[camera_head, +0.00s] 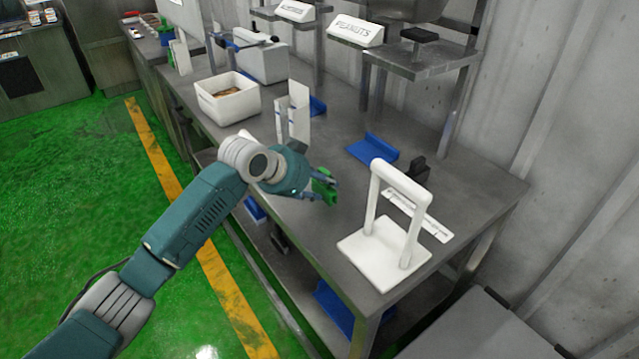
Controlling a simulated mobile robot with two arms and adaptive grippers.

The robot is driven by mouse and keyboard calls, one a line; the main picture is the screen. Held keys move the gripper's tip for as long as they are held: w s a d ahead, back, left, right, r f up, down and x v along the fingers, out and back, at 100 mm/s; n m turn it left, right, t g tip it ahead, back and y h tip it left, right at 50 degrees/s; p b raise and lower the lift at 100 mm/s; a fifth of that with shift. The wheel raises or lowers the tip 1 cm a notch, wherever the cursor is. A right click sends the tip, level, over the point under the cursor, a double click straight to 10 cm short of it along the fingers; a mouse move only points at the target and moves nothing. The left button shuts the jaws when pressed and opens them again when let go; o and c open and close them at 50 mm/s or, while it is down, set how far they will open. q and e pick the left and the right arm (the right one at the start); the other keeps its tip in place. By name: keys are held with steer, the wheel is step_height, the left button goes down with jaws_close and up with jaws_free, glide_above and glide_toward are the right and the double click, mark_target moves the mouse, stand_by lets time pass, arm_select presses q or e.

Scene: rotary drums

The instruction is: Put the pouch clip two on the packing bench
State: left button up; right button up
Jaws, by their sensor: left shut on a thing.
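My left gripper (322,186) is over the front part of the packing bench (452,207), left of a white stand. It is shut on a small green clip (328,192), which sticks out between its fingers. I cannot tell whether the clip touches the bench top or hangs just above it. The gripper hides part of the clip. My right gripper is not in view.
A white stand with an upright handle (384,256) is right of the gripper. A blue holder (372,149) and a black block (416,170) lie behind. A white bin (228,98) and white upright packets (299,110) stand left. Bare bench top shows between them.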

arm_select(q)
steer(key=shift+f, duration=0.1)
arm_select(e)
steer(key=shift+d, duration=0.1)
arm_select(q)
steer(key=o, duration=0.7)
steer(key=shift+c, duration=0.2)
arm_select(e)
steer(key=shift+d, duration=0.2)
arm_select(q)
steer(key=v, duration=1.2)
steer(key=shift+b, duration=0.3)
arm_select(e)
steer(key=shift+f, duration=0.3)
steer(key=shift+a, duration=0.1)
